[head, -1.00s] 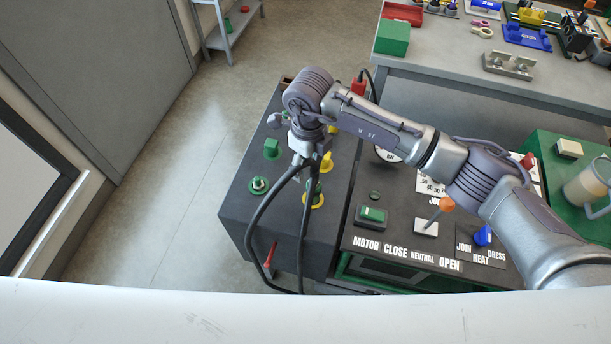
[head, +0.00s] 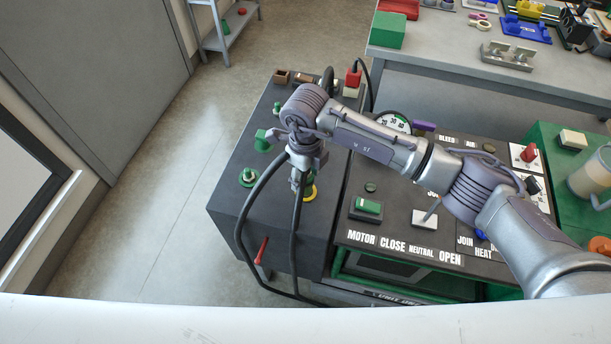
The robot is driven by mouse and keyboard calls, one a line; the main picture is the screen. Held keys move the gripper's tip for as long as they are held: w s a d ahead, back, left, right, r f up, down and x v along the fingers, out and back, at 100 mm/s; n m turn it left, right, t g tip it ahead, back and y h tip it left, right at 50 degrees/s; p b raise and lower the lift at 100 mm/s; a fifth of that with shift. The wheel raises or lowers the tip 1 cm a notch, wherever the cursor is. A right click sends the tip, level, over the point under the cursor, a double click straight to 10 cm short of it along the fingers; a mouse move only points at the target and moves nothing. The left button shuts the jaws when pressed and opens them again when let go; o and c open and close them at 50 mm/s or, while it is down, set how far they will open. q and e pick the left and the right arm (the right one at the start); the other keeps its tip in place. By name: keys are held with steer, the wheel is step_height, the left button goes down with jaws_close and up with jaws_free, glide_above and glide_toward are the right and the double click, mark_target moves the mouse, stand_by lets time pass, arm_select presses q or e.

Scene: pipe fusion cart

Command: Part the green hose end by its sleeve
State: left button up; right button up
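My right gripper (head: 299,182) points down over the left part of the dark cart top (head: 226,205). My own wrist covers most of its fingers, so I cannot see whether they are open or closed on anything. Two black hoses (head: 244,225) hang in loops from beneath the wrist. A bit of green (head: 309,180) shows beside the fingers, above a yellow-ringed port (head: 310,193); I cannot tell if it is the green hose end's sleeve. A green-ringed port (head: 247,178) stands bare to the left, with an upright green piece (head: 263,140) behind it. My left gripper is out of view.
A red lever (head: 262,251) sticks out from the cart's front. The control panel (head: 395,215), with a green switch (head: 368,206), lies under my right forearm. Open floor lies to the left.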

steer(key=shift+w, duration=0.2)
jaws_close()
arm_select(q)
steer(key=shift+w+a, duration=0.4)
arm_select(e)
steer(key=shift+a, duration=0.1)
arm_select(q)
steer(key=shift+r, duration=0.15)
arm_select(e)
steer(key=shift+w+r, duration=0.1)
steer(key=shift+r, duration=0.1)
steer(key=shift+r+p, duration=0.35)
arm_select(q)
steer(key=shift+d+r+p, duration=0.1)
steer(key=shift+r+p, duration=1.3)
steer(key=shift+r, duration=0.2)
arm_select(e)
steer(key=shift+r, duration=2.45)
steer(key=shift+r+p, duration=0.5)
steer(key=shift+r, duration=0.4)
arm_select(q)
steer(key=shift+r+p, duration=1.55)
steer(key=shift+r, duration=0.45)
arm_select(e)
steer(key=shift+r, duration=3.6)
